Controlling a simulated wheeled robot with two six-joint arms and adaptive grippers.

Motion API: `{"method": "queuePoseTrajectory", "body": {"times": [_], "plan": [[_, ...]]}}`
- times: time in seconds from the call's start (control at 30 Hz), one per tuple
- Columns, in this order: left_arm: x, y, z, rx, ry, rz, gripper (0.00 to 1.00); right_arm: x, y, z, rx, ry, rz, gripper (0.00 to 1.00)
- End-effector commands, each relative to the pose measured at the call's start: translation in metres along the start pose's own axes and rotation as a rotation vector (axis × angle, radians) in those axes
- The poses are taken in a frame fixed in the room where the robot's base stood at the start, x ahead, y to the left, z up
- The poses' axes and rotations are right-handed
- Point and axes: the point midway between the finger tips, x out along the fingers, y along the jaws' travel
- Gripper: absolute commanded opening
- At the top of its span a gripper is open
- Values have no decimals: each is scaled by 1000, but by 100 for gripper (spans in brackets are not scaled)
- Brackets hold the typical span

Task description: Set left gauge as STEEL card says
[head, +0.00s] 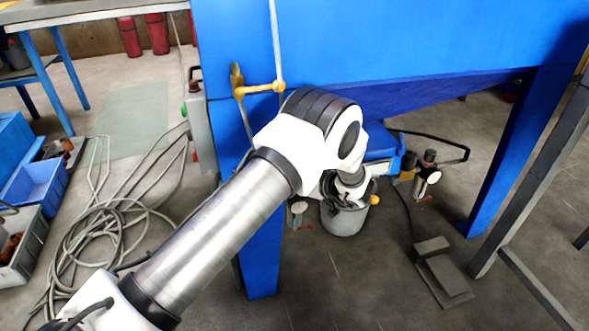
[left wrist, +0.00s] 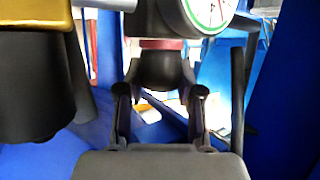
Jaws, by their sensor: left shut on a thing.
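In the left wrist view a round white gauge (left wrist: 208,12) with green and red marks shows at the top, cut off by the frame edge. Its needle and numbers cannot be read. Below and left of it is a black knob (left wrist: 164,70) under a dark red band. The two fingers of my left gripper (left wrist: 160,98) are shut on this knob, one on each side. A small gauge (head: 298,208) shows left of the wrist, another (head: 433,177) to the right. No STEEL card is readable. My right gripper is out of view.
The blue machine (head: 380,45) and its legs (head: 262,240) surround my left arm. A grey bucket (head: 345,221) stands beneath my wrist. A black foot pedal (head: 440,270) lies right, coiled hoses (head: 95,235) left. A black-and-gold part (left wrist: 35,85) is close left in the wrist view.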

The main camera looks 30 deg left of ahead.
Motion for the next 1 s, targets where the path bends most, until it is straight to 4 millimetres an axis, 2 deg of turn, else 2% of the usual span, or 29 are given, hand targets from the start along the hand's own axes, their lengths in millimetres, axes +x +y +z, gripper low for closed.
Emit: {"method": "queuePoseTrajectory", "body": {"times": [0.03, 0.1, 0.4, 0.7, 1.0], "plan": [[-3, -2, -8, 19, -2, 28, 1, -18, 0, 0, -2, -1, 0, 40], [-3, -2, -8, 39, -2, 79, 1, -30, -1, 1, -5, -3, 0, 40], [-1, -2, -4, 126, -4, 291, 1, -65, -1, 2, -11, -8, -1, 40], [0, -1, -2, 178, -2, 425, 1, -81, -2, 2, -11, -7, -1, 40], [1, 0, 0, 190, 1, 460, 1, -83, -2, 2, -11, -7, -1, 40]]}}
